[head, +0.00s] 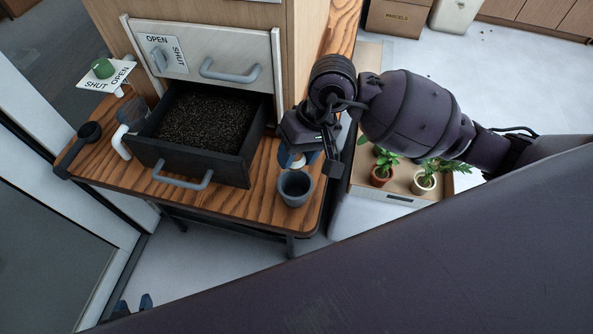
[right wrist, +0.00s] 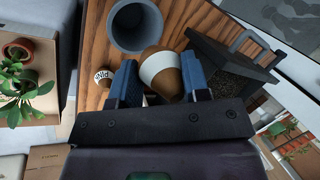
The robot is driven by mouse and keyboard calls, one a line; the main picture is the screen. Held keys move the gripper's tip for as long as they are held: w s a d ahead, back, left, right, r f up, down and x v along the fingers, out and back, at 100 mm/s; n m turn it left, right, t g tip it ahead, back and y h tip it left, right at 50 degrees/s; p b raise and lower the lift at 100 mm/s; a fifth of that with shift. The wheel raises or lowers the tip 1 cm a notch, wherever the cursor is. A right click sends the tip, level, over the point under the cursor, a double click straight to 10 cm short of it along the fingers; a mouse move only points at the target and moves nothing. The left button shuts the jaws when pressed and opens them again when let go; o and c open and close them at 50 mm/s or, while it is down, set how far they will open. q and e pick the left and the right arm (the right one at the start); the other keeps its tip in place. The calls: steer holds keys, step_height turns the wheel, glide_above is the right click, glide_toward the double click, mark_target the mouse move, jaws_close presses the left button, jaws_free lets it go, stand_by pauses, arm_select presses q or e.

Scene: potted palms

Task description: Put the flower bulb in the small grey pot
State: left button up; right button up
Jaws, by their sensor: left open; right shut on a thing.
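The flower bulb (right wrist: 150,70) is brown with a pale band and sits between the blue fingertips of my right gripper (right wrist: 160,82) in the right wrist view. In the head view my right gripper (head: 301,150) is shut on it, just above and behind the small grey pot (head: 296,189). The pot stands upright near the table's front right corner; it also shows in the right wrist view (right wrist: 135,28), just beyond the bulb. The fingers partly hide the bulb. My left gripper (head: 133,304) is open and empty low at the left, its blue fingertips below the table's front edge.
An open dark drawer (head: 210,178) full of dark soil juts over the wooden table (head: 105,172), left of the pot. Potted plants (head: 382,172) stand right.

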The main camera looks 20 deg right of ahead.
steer(key=shift+f, duration=3.4)
steer(key=shift+f+b, duration=0.35)
steer(key=shift+b, duration=0.2)
steer(key=shift+f, duration=0.3)
steer(key=o, duration=1)
steer(key=shift+r, duration=0.1)
